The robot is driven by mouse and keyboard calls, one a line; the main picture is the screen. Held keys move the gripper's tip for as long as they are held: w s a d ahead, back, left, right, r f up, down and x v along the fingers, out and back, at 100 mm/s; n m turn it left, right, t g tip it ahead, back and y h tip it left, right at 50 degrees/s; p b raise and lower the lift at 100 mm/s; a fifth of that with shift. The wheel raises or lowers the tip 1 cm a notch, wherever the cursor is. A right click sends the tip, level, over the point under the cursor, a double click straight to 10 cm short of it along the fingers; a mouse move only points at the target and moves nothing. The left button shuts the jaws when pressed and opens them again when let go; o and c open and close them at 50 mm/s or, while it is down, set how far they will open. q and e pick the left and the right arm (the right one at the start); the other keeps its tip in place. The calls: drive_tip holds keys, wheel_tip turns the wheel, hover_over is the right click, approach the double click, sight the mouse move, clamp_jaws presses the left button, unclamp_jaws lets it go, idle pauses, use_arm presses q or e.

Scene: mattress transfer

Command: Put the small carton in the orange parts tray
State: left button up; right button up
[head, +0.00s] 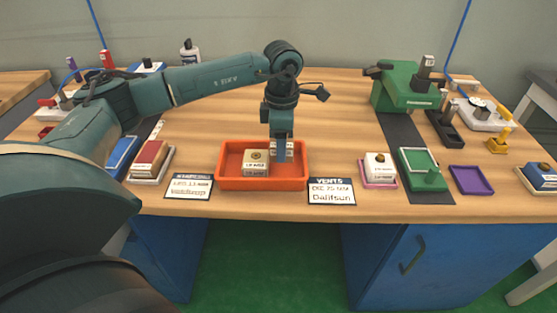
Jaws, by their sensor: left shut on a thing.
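The orange parts tray (222,172) sits at the front middle of the table. A beige carton with a dark round mark on top (256,162) stands in its left half. My left gripper (281,158) points straight down into the right half of the tray. It is shut on a small labelled carton (289,149), mostly hidden behind the fingers. I cannot tell whether this carton touches the tray floor. My right gripper is not in view.
Label cards (188,187) and (332,191) stand left and right of the tray. A pink tray with a carton (379,185), a green tray (420,186) and a purple tray (471,180) lie to the right. A green machine (405,92) stands behind. The table's back middle is clear.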

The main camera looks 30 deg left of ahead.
sight(281, 171)
use_arm(q)
drive_tip(key=shift+f, duration=2.55)
drive_tip(key=o, duration=1.1)
